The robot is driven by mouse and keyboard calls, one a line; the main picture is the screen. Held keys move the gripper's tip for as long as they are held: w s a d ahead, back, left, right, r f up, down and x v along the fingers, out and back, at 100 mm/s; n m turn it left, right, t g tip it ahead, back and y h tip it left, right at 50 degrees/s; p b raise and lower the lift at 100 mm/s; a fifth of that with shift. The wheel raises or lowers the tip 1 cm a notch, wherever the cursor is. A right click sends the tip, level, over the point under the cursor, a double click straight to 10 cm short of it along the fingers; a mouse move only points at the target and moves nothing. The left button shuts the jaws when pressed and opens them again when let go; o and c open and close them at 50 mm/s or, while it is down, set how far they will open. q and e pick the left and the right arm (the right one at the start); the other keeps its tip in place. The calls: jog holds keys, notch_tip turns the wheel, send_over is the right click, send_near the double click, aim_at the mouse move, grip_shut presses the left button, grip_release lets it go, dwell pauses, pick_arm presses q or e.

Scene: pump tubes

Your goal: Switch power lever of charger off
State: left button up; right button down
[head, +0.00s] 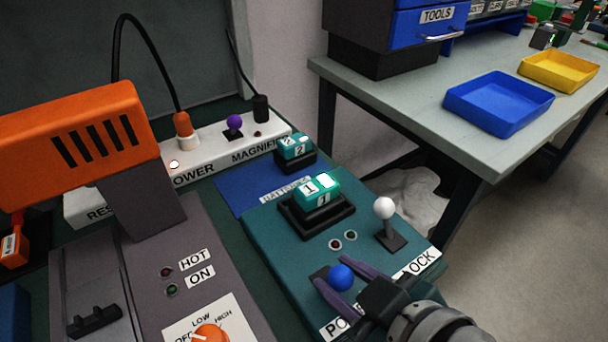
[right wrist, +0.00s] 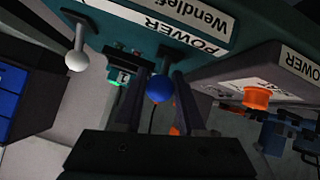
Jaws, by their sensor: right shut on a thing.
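The teal charger (head: 282,252) stands in the lower middle of the head view. Its power lever has a blue ball knob (head: 340,277), beside a partly hidden POWER label (head: 335,327). My right gripper (head: 335,272) comes in from the lower right and is shut on this lever, one finger on each side of the knob. In the right wrist view, the blue knob (right wrist: 160,89) shows between the two fingers, with the POWER label (right wrist: 187,32) above it. My left gripper is not in view.
A white-knobbed lock lever (head: 384,208) stands close behind the power lever. A battery marked 1 (head: 318,191) sits in the charger. An orange device (head: 80,140) and a grey HOT/ON unit (head: 222,235) are to the left. A workbench (head: 420,115) stands back right.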

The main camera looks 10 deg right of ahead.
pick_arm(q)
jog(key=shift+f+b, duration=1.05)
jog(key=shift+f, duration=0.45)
pick_arm(e)
jog(key=shift+s+d+f+t, duration=0.1)
jog(key=shift+s+f+t, duration=0.15)
jog(key=shift+t, duration=0.45)
jog(key=shift+y, duration=0.3)
jog(key=c, duration=0.5)
grip_release()
jog(key=shift+r, duration=0.1)
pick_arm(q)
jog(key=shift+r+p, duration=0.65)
pick_arm(e)
jog(key=v, duration=1)
jog(key=shift+w, duration=0.1)
